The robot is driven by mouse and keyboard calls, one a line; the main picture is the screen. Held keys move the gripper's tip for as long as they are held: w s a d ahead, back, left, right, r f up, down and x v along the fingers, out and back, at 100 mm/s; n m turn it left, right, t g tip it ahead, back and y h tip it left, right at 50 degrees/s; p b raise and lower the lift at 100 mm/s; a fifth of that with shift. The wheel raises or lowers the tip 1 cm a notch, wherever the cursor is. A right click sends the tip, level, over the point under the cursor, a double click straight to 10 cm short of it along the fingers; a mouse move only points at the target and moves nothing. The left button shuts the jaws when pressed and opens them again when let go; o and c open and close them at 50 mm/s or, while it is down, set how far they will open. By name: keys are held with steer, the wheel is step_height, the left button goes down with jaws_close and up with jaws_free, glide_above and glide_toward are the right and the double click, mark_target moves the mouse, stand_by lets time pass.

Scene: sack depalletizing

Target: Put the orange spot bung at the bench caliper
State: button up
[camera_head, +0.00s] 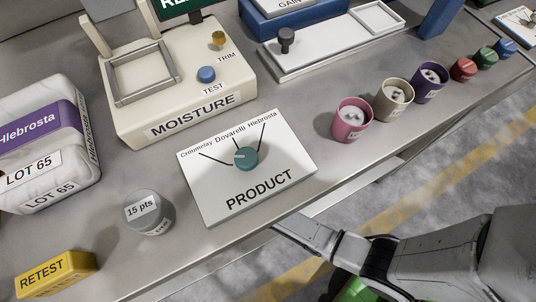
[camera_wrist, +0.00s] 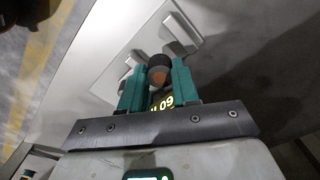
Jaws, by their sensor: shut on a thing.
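In the wrist view my gripper (camera_wrist: 157,82) has teal fingers, shut on a dark round bung (camera_wrist: 158,62) with an orange spot (camera_wrist: 159,77) on its end face. Behind the fingers is a pale fixture (camera_wrist: 182,30) with raised jaw-like blocks, which looks like the bench caliper. A dark display with yellow digits (camera_wrist: 163,102) shows between the fingers, partly hidden. I cannot tell whether the bung touches the fixture. The gripper and the bung do not show in the head view.
In the head view the bench holds a MOISTURE unit (camera_head: 185,112), a PRODUCT dial panel (camera_head: 285,165), a grey 15 pts pot (camera_head: 149,222), a yellow RETEST block (camera_head: 60,278), a sack (camera_head: 45,120) and pink, beige and purple cups (camera_head: 352,124). Coloured bungs (camera_head: 463,69) stand at right.

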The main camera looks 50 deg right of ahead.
steer(key=shift+r, duration=0.15)
steer(key=shift+f+b, duration=1.2)
steer(key=shift+f, duration=0.8)
steer(key=shift+f, duration=0.65)
steer(key=o, duration=1)
steer(key=shift+o, duration=0.5)
steer(key=shift+r, duration=0.5)
step_height(320, 180, up, 10)
steer(key=p, duration=0.4)
steer(key=shift+s+f, duration=0.1)
